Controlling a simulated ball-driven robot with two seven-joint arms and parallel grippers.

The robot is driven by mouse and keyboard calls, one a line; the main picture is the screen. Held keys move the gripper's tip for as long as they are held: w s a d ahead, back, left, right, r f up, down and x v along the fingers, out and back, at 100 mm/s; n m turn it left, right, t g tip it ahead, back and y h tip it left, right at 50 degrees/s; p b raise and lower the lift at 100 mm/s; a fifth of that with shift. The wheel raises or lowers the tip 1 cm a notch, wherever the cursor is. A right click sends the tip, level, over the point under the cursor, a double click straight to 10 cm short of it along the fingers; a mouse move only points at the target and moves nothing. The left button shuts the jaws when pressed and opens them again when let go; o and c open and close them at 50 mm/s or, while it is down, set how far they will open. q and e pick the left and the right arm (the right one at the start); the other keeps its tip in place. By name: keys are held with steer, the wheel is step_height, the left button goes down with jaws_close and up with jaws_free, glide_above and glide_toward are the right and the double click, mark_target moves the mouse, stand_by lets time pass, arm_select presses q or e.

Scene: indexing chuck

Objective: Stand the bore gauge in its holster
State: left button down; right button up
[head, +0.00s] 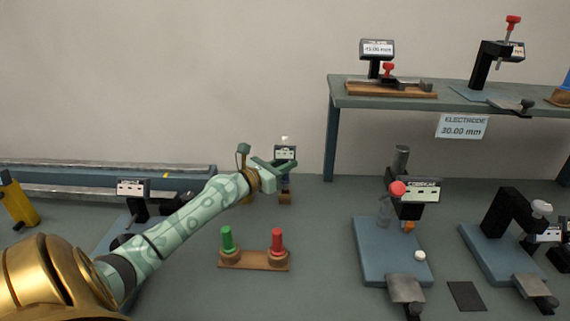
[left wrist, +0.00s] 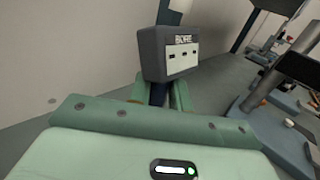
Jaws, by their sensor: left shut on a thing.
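The bore gauge (head: 285,153) has a dark grey box head with a pale face; its head, marked BORE, also shows in the left wrist view (left wrist: 181,54). My left gripper (head: 284,166) is shut on the gauge just below the head, and its green fingers show on both sides of the stem in the left wrist view. The gauge looks about upright in the head view. A small brown block (head: 285,198) shows below the stem, perhaps part of the holster. I cannot tell whether the stem is in it, as my gripper hides part of this area. My right gripper is not in view.
A wooden stand (head: 254,262) with a green and a red plug stands in front of my left arm. A blue-based gauge stand (head: 390,250) is to the right. A raised shelf (head: 400,97) carries more instruments. Bare bench lies between the plug stand and the blue base.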

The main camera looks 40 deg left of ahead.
mark_target(285, 179)
arm_select(q)
steer(key=shift+f+b, duration=1.45)
steer(key=shift+f, duration=0.35)
steer(key=c, duration=1.2)
jaws_free()
steer(key=s, duration=0.5)
steer(key=s+a+p, duration=0.1)
steer(key=s, duration=1)
steer(key=shift+s+a+p, duration=0.15)
steer(key=shift+p, duration=0.15)
steer(key=shift+r, duration=0.1)
